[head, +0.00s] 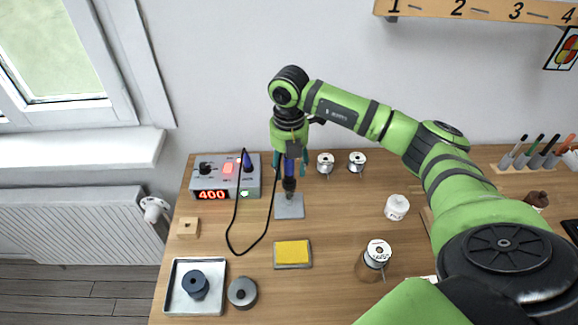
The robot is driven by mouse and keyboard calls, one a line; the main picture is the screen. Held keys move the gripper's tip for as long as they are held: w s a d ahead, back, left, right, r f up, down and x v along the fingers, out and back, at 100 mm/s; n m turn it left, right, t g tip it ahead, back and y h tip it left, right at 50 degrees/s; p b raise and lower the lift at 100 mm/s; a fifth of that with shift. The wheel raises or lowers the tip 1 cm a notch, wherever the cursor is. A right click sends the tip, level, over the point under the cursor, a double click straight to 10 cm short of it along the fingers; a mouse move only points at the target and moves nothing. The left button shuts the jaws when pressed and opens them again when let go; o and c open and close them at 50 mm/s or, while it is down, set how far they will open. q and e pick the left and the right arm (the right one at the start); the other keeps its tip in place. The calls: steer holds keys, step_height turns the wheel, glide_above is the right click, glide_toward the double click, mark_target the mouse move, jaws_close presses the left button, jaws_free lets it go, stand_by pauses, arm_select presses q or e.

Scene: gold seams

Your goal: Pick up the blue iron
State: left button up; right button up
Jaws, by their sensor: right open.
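The blue iron (289,167) stands upright, with a dark lower part, over a square grey plate (289,207). A black cord loops from its side to the control box (225,176) with a red 400 display. My right gripper (291,160) points down from above. Its fingers are open, one on each side of the iron's blue handle. I cannot tell whether either finger touches it. The gripper hides the top of the iron. My left gripper is not in view.
Two small spools (325,162) stand behind, right of the gripper. A yellow pad (292,253) lies in front. A white tray (214,305) and a wooden block (188,229) are at left. A white jar (397,207) and a larger spool (377,254) stand at right.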

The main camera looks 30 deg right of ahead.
jaws_close()
steer(key=shift+r, duration=0.1)
